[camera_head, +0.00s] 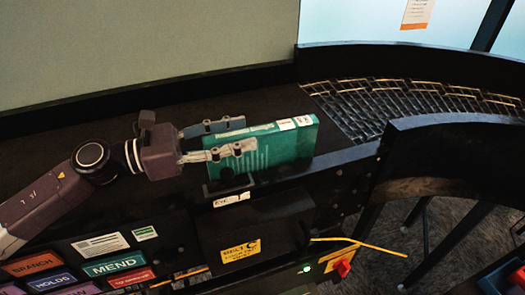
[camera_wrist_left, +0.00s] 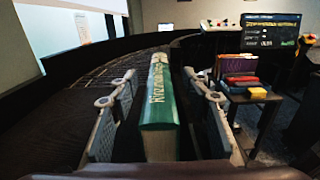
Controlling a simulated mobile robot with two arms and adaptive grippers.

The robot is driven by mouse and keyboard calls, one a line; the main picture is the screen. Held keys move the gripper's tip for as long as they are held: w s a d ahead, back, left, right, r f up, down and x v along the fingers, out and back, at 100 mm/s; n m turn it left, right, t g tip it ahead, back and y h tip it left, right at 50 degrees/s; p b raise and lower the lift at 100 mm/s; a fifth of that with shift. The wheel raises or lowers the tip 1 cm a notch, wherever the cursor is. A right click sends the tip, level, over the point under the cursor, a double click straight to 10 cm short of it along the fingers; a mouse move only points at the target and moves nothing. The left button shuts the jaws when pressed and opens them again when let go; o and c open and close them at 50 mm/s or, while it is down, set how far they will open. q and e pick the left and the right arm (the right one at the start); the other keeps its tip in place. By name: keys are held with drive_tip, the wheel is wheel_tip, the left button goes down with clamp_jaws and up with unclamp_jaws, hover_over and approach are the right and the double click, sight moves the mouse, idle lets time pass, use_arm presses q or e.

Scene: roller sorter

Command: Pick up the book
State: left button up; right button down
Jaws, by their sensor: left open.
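A green book (camera_head: 275,150) stands on edge on the black belt near its front side, with white labels at its top right corner. My left gripper (camera_head: 240,135) is open, with one finger on each side of the book's near end. In the left wrist view the book (camera_wrist_left: 159,105) shows its spine with pale lettering, between the two open fingers of the left gripper (camera_wrist_left: 160,110). A gap shows between each finger and the book. My right gripper is in neither view.
A curved roller track (camera_head: 400,105) with dark walls continues to the right of the belt. A black box with a yellow label (camera_head: 241,250) and colored signs (camera_head: 113,263) are on the front. In the wrist view, stacked books (camera_wrist_left: 238,75) lie on a side table at right.

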sight(255, 129)
use_arm(q)
drive_tip(key=p+x, duration=0.1)
drive_tip(key=x, duration=0.2)
drive_tip(key=shift+w+d+r+p, duration=0.15)
drive_tip(key=shift+d+p, duration=0.05)
drive_tip(key=shift+p, duration=0.1)
drive_tip(key=shift+d, duration=0.2)
drive_tip(key=c, duration=1.2)
clamp_jaws()
